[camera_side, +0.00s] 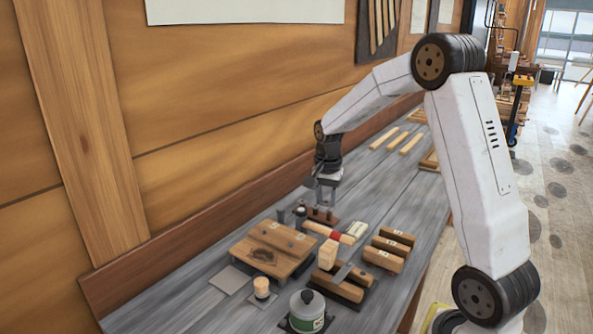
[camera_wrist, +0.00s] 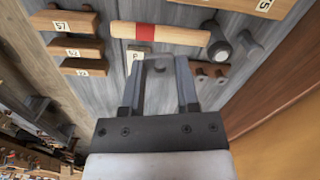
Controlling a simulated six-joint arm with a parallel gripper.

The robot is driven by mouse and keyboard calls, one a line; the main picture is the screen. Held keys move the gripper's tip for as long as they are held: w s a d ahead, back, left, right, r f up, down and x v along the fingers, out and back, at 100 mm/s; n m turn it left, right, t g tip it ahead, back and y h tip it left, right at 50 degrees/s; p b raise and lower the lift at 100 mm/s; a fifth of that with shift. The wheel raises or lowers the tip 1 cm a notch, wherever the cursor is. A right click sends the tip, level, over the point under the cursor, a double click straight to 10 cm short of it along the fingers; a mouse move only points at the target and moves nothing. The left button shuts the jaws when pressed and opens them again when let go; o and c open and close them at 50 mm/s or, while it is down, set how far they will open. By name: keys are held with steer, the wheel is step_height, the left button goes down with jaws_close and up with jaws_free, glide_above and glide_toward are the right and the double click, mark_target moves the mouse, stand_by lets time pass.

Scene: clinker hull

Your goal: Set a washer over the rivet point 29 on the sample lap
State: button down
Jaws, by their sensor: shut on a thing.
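The sample lap (camera_side: 262,262) is a wooden block of overlapped boards on the bench, left of centre in the side view. A corner of what looks like it, with a label, shows at the top right of the wrist view (camera_wrist: 235,5). Rivet point 29 cannot be made out. My gripper (camera_side: 326,203) is above the bench, behind and to the right of the lap, over a small brown block (camera_side: 322,216). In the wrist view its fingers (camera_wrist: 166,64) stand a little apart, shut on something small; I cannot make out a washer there.
A red-banded wooden handle (camera_wrist: 160,34) with a dark head lies beside my gripper. Numbered wooden blocks (camera_side: 384,259), a green-labelled pot (camera_side: 307,312) and a small wood-topped piece (camera_side: 262,286) stand near the lap. The wall closes off the bench's back.

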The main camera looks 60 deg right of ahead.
mark_target(291, 242)
steer(key=w+a+n, duration=0.1)
steer(key=a, duration=0.2)
steer(key=w+a+f+n, duration=0.1)
steer(key=w+a, duration=0.1)
steer(key=a, duration=0.1)
steer(key=w+a+n, duration=0.1)
steer(key=w+a, duration=0.1)
steer(key=shift+a+f, duration=0.35)
steer(key=shift+a, duration=0.05)
steer(key=shift+f, duration=0.2)
steer(key=shift+f, duration=2.7)
steer(key=shift+f, duration=0.85)
steer(key=shift+c, duration=1.3)
jaws_free()
steer(key=shift+r, duration=4)
